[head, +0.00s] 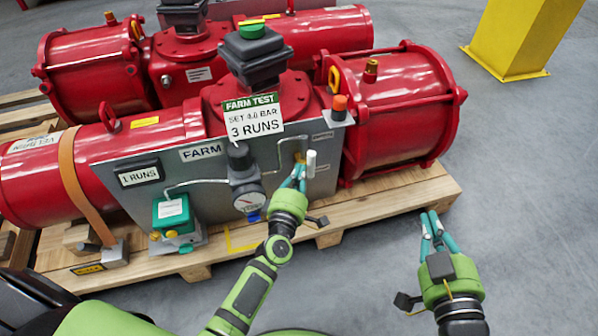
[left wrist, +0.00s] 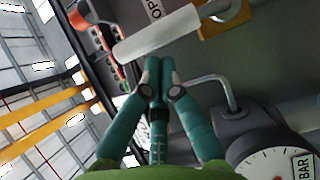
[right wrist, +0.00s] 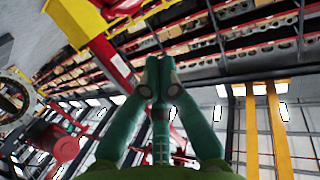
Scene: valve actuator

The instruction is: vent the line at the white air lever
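The white air lever (head: 311,163) sticks up beside a small brass valve (head: 299,158) at the right part of the grey panel (head: 323,147). In the left wrist view the white lever (left wrist: 155,35) lies slanted across the top, just beyond my fingertips. My left gripper (head: 298,172) is just left of and below the lever; its teal fingertips (left wrist: 159,63) are together with nothing between them. Whether they touch the lever is unclear. My right gripper (head: 428,213) hangs over the floor right of the pallet, its tips (right wrist: 159,62) together and empty.
A pressure gauge (head: 249,198) under a black regulator sits left of my left gripper. A grey pipe (head: 276,160) crosses the panel. An orange-capped part (head: 339,106) stands above the lever. A green box (head: 172,212) is at lower left. Floor (head: 530,200) on the right is clear.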

